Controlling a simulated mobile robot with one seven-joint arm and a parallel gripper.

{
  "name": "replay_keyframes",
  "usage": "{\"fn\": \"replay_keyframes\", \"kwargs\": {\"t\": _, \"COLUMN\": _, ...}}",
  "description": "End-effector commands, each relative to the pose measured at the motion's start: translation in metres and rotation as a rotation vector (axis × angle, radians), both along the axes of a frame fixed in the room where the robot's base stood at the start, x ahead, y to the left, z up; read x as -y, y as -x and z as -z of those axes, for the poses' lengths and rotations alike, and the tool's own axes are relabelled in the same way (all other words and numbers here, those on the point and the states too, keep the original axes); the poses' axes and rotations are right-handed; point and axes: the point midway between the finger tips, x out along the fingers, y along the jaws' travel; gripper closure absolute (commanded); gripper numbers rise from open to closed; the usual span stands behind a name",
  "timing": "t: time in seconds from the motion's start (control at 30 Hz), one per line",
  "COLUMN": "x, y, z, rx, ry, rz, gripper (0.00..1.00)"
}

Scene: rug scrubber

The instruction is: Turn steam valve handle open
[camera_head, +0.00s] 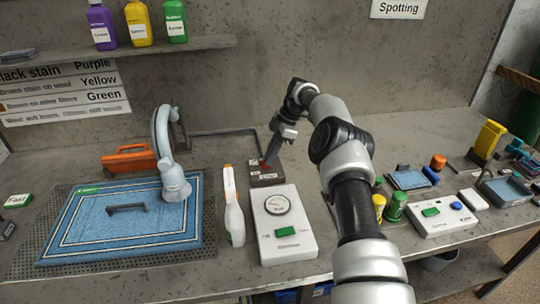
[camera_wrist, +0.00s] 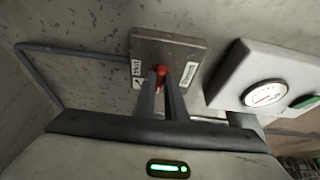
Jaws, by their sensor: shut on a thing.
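The steam valve is a dark labelled box (camera_head: 268,180) on the table, behind the white gauge unit. Its red handle (camera_wrist: 161,70) shows between my fingertips in the wrist view. My gripper (camera_head: 267,163) reaches down to the handle, and its fingers (camera_wrist: 168,88) are shut on it. Most of the handle is hidden by the fingers, so its exact angle is hard to tell. White labels sit on both sides of the handle on the box (camera_wrist: 184,52).
The white gauge unit (camera_head: 286,243) with a green button stands just in front of the valve. A white spray bottle (camera_head: 233,212) and a blue rug (camera_head: 90,225) are to the left. A pipe (camera_wrist: 75,52) runs from the valve. Green and yellow cans (camera_head: 396,207) stand right of my arm.

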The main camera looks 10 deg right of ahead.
Motion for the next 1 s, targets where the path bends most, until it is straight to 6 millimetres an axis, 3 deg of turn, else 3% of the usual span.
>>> {"fn": "replay_keyframes", "kwargs": {"t": 0.37, "x": 0.000, "y": 0.001, "z": 0.001, "rx": -0.001, "ry": 0.002, "rz": -0.007, "gripper": 1.00}}
{"fn": "replay_keyframes", "kwargs": {"t": 0.4, "x": 0.000, "y": 0.001, "z": 0.001, "rx": -0.001, "ry": 0.002, "rz": -0.007, "gripper": 0.84}}
{"fn": "replay_keyframes", "kwargs": {"t": 0.5, "x": 0.000, "y": 0.000, "z": 0.001, "rx": -0.001, "ry": 0.002, "rz": -0.006, "gripper": 0.70}}
{"fn": "replay_keyframes", "kwargs": {"t": 0.83, "x": 0.001, "y": 0.000, "z": -0.002, "rx": 0.001, "ry": 0.001, "rz": -0.004, "gripper": 0.70}}
{"fn": "replay_keyframes", "kwargs": {"t": 1.0, "x": 0.009, "y": -0.001, "z": -0.023, "rx": 0.004, "ry": 0.002, "rz": -0.003, "gripper": 0.70}}
